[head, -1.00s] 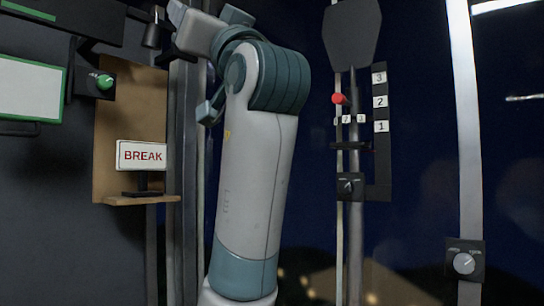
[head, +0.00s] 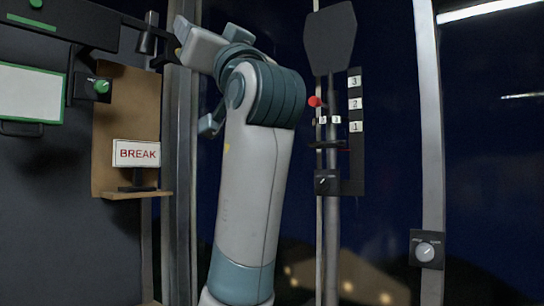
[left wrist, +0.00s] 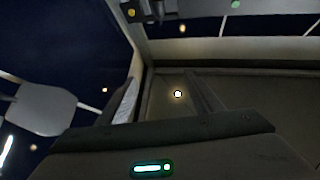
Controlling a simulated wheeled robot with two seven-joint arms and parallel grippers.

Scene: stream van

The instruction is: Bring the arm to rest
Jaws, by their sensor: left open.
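My arm rises from the bottom middle of the head view, bends at a teal joint and reaches up and left. Its hand end is at the upper left, in front of a metal post, and the fingers are hard to make out there. In the left wrist view my left gripper (left wrist: 162,88) shows two dark fingers spread apart with nothing between them. My right gripper is in neither view.
Left are a BREAK sign (head: 136,153) on a brown board (head: 120,95), a green knob (head: 101,86) and a green-framed white panel (head: 30,92). Right are a red-knobbed lever (head: 314,101) by a 1-2-3 scale (head: 355,105) and a dial (head: 425,251) on a pale post.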

